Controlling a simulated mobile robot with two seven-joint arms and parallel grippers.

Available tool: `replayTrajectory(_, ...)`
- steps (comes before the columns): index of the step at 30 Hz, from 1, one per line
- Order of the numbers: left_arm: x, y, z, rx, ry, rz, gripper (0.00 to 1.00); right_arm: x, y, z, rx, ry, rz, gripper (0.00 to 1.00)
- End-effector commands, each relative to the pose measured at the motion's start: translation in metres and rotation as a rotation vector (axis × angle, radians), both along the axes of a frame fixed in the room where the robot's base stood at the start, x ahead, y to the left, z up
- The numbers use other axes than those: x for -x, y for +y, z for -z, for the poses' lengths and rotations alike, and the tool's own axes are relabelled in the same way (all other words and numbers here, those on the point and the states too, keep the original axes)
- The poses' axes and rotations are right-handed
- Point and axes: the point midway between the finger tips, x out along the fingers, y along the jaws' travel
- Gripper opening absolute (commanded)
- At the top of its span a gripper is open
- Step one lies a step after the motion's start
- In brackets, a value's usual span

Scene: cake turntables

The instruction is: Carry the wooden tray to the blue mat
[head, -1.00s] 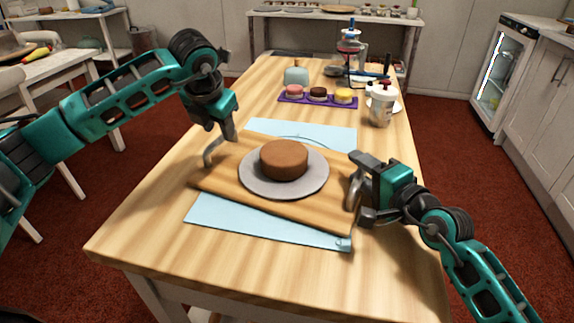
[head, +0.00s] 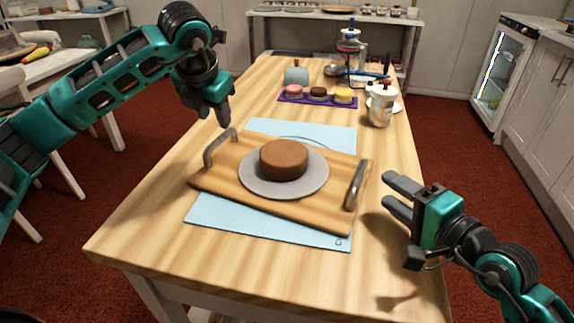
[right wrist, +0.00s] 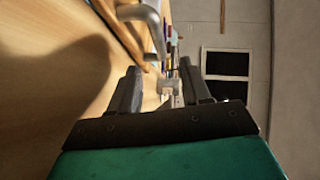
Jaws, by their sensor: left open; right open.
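The wooden tray (head: 222,178) lies on the blue mat (head: 262,228), turned at a slight angle and overhanging it at the left and right sides. On it is a grey round plate (head: 255,184) with a brown cake (head: 284,160). The tray has a metal handle at its left end (head: 207,156) and one at its right end (head: 355,186). My left gripper (head: 221,118) is open and empty, above and behind the left handle. My right gripper (head: 386,190) is open and empty, right of the right handle and apart from it. Its two fingers (right wrist: 158,88) also show in the right wrist view.
Behind the mat stand a purple tray (head: 318,101) with three small cakes, a pale blue jar (head: 296,75) and a white shaker (head: 382,108). A blue-and-red stand (head: 350,50) is farther back. The table's near part (head: 200,262) is clear.

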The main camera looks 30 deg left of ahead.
Motion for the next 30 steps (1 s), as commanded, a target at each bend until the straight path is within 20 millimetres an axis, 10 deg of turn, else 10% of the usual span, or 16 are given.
replayTrajectory(24,0.000,0.000,0.000,0.000,0.000,0.000,0.43,0.017,-0.023,-0.006,-0.004,-0.001,0.000,0.47)
replayTrajectory(30,0.000,0.000,-0.031,0.000,-0.001,0.000,0.43,0.017,-0.023,-0.037,-0.003,-0.002,-0.001,0.47)
